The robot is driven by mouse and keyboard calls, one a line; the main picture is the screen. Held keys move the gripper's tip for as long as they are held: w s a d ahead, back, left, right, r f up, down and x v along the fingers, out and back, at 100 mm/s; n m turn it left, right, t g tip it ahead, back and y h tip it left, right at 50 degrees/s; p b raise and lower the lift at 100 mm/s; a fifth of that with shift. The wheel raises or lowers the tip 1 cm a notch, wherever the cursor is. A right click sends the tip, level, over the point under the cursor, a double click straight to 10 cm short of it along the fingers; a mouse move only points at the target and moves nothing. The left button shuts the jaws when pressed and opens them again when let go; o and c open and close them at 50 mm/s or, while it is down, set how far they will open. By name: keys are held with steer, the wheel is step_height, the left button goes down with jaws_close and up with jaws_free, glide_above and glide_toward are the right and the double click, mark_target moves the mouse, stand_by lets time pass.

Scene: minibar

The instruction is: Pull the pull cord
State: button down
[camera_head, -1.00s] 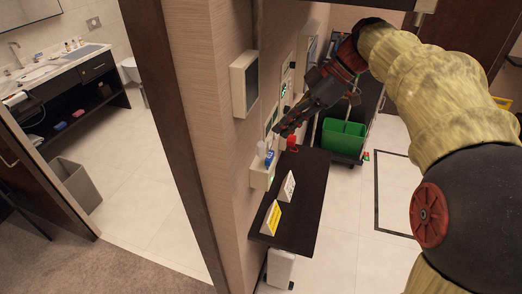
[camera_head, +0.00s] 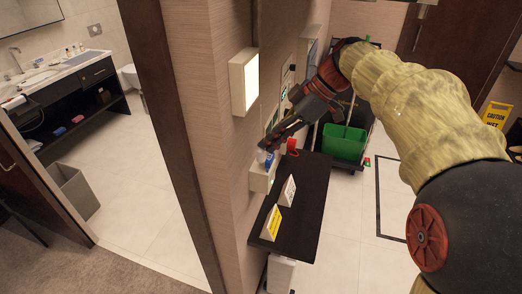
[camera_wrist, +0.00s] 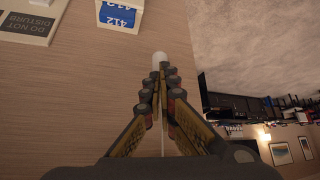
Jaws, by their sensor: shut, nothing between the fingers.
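The pull cord's white end knob (camera_wrist: 159,58) shows in the wrist view just beyond my fingertips. A thin pale line below it, between the fingers, looks like the cord. In the head view, a small white piece (camera_head: 261,156) that looks like the knob sits just below my fingertips, in front of the wall box. A wall panel (camera_head: 243,80) above is brightly lit. My gripper (camera_head: 266,145) points down-left at the wall; its fingers (camera_wrist: 160,82) are shut with nothing gripped. Whether they touch the knob is unclear.
A wall box (camera_head: 262,176) holds a blue 412 card (camera_wrist: 121,15). A dark shelf (camera_head: 300,215) with two small signs juts out below. A green bucket (camera_head: 344,142) stands behind. A do-not-disturb plate (camera_wrist: 28,25) is on the wall. Open floor lies right of the shelf.

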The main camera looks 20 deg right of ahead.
steer(key=d, duration=0.2)
steer(key=s, duration=0.1)
steer(key=shift+d+r, duration=0.3)
steer(key=shift+d, duration=0.1)
steer(key=v, duration=0.7)
steer(key=shift+r, duration=0.2)
steer(key=shift+d, duration=0.1)
stand_by(0.3)
